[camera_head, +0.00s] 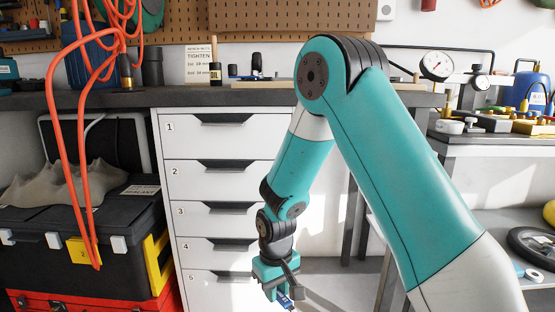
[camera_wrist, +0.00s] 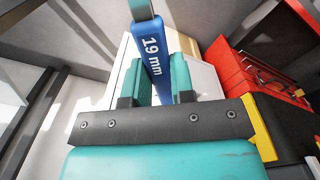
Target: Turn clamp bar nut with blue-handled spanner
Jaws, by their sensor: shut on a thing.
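My gripper (camera_head: 277,285) hangs low in front of the white drawer cabinet, below the bench top. It is shut on the blue-handled spanner (camera_head: 285,301), of which only a small blue part shows at the bottom edge. In the wrist view the blue handle (camera_wrist: 152,52), marked "19 mm", stands between the two teal fingers of my gripper (camera_wrist: 162,78). The handle's upper end leaves the picture, so the spanner's jaw is not seen. I cannot make out the clamp bar nut in either view.
The workbench (camera_head: 230,97) stands above the numbered drawers (camera_head: 215,185). A black toolbox (camera_head: 90,240) sits on a red box (camera_head: 60,303) at left; orange hoses (camera_head: 52,130) hang before it. A dial gauge (camera_head: 436,64) and brass-coloured fittings stand at right.

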